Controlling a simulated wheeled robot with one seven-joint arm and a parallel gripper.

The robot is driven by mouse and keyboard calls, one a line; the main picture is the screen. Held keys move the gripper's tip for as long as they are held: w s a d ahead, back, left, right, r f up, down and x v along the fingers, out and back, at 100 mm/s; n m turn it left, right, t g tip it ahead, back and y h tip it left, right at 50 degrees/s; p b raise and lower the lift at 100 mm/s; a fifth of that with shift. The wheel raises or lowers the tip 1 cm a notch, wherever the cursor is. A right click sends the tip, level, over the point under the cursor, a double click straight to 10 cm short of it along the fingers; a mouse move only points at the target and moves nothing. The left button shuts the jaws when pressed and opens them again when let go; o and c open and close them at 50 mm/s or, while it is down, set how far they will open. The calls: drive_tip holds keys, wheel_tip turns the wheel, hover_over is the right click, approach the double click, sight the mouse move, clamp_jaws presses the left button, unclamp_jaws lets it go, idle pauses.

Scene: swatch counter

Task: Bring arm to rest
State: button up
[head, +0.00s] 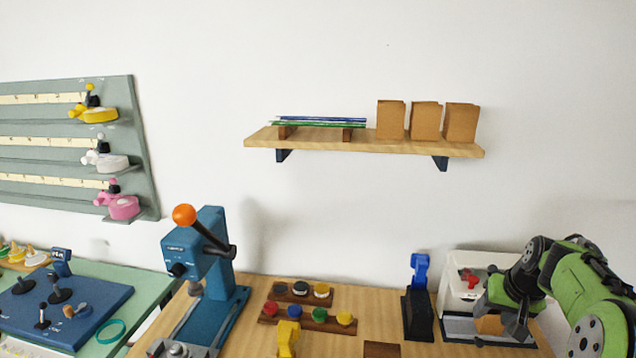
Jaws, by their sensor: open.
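My green and black arm reaches in from the right edge in the head view. My dark gripper (506,322) points down over a grey tray (460,328) at the right end of the wooden counter (380,308). Its jaws are open. A tan-brown piece (489,325) shows beside and partly behind the fingers. I cannot tell whether the fingers touch it. The arm partly hides the tray and the white bin behind it.
A white bin (453,295) with red items stands behind my gripper. A blue upright tool (419,290) is left of it. A blue lever press (208,260) stands further left, near colored knobs (319,315). A wall shelf (380,146) holds rods and brown blocks.

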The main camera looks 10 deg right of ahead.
drive_tip(key=s+a+r+n, duration=0.1)
drive_tip(key=s+a+r, duration=0.15)
drive_tip(key=a, duration=0.45)
drive_tip(key=s+a+r+n, duration=0.1)
drive_tip(key=a+r, duration=0.2)
drive_tip(key=a, duration=0.3)
drive_tip(key=s+a+n, duration=0.1)
drive_tip(key=s+a, duration=0.6)
drive_tip(key=s, duration=0.3)
drive_tip(key=s+a+n+t, duration=0.1)
drive_tip(key=s+a+n, duration=0.1)
drive_tip(key=s+a, duration=0.6)
drive_tip(key=shift+s+a+f, duration=0.25)
drive_tip(key=shift+s+a, duration=0.05)
drive_tip(key=shift+s, duration=0.8)
